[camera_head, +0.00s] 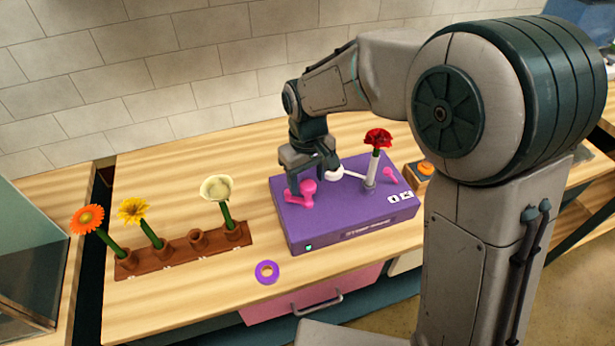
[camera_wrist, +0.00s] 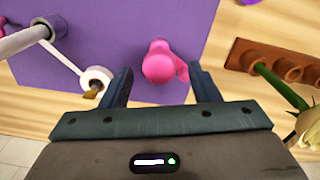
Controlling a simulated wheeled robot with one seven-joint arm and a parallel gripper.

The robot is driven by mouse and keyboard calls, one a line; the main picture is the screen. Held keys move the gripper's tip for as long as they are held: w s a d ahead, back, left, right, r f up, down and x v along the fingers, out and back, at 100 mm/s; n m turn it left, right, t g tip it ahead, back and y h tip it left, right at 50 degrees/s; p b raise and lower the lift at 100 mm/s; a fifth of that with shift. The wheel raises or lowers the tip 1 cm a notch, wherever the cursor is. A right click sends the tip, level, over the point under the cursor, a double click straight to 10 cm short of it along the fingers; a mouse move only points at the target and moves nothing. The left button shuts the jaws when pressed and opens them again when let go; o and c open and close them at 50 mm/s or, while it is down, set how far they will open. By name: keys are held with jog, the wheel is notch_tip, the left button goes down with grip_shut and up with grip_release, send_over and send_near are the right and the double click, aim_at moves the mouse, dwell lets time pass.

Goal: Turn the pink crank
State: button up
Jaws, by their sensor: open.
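The pink crank (camera_head: 302,193) stands on the left part of the top of a purple box (camera_head: 331,214). In the wrist view the crank's round pink knob (camera_wrist: 158,66) shows between the two fingers, with a pink arm reaching off to its right. My gripper (camera_head: 310,172) is open above and just behind the crank in the head view. In the wrist view my gripper (camera_wrist: 160,85) has its fingers spread on either side of the knob, with visible gaps. I cannot tell the height between fingertips and knob.
A red flower (camera_head: 378,137) stands in a white tube on the box, beside a white ring (camera_head: 334,173) and a smaller pink piece (camera_head: 391,175). A brown rack (camera_head: 180,250) holds several flowers at left. A purple ring (camera_head: 267,272) lies on the wooden counter in front.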

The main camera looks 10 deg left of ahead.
jog(key=shift+f, duration=0.55)
jog(key=c, duration=1)
jog(key=shift+f+m+b, duration=0.1)
jog(key=shift+m+b, duration=0.65)
jog(key=shift+m, duration=0.35)
jog(key=shift+m+b, duration=0.3)
jog(key=shift+m, duration=0.8)
jog(key=o, duration=1)
jog(key=shift+r, duration=0.2)
notch_tip(320, 180, up, 14)
jog(key=b, duration=0.1)
jog(key=shift+f, duration=0.15)
